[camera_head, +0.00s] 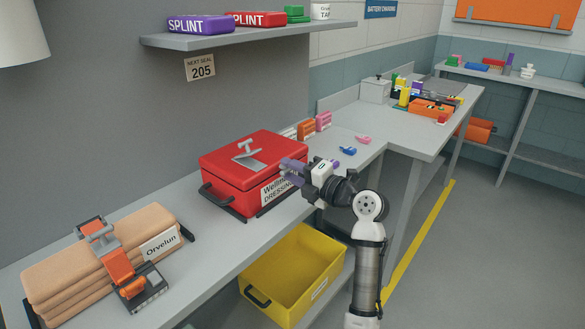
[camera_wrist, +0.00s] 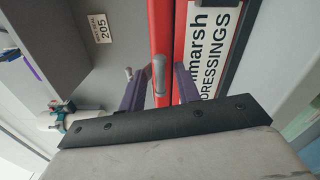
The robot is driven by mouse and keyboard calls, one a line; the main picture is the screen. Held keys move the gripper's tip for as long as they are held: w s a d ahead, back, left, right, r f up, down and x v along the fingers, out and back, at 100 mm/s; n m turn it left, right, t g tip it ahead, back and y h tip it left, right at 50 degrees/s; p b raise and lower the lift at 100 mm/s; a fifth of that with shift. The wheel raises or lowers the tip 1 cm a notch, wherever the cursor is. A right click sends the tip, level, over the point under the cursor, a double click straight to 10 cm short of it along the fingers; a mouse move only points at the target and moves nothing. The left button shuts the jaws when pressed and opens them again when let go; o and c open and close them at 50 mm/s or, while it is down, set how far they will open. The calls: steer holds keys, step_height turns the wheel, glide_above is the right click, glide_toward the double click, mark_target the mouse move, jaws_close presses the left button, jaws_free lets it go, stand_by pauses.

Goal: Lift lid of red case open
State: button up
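The red case (camera_head: 228,194) stands on the grey bench in the head view, its lid (camera_head: 225,160) down. A grey T-shaped fitting (camera_head: 248,157) is on the lid, and a white "DRESSINGS" label is on the front. My gripper (camera_head: 289,166) is at the right end of the case's front, near the lid edge. In the wrist view, the purple fingers of my gripper (camera_wrist: 160,72) are apart, with a red edge of the case (camera_wrist: 161,20) and a grey metal piece (camera_wrist: 158,76) showing between them. I cannot tell whether they touch it.
Folded tan blankets (camera_head: 70,268) with an orange strap lie at the left on the bench. A yellow bin (camera_head: 255,288) is below the bench front. A shelf (camera_head: 215,40) with splint boxes hangs above. Small pink and blue items lie on the bench right of the case.

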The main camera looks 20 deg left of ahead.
steer(key=shift+c, duration=0.2)
jaws_close()
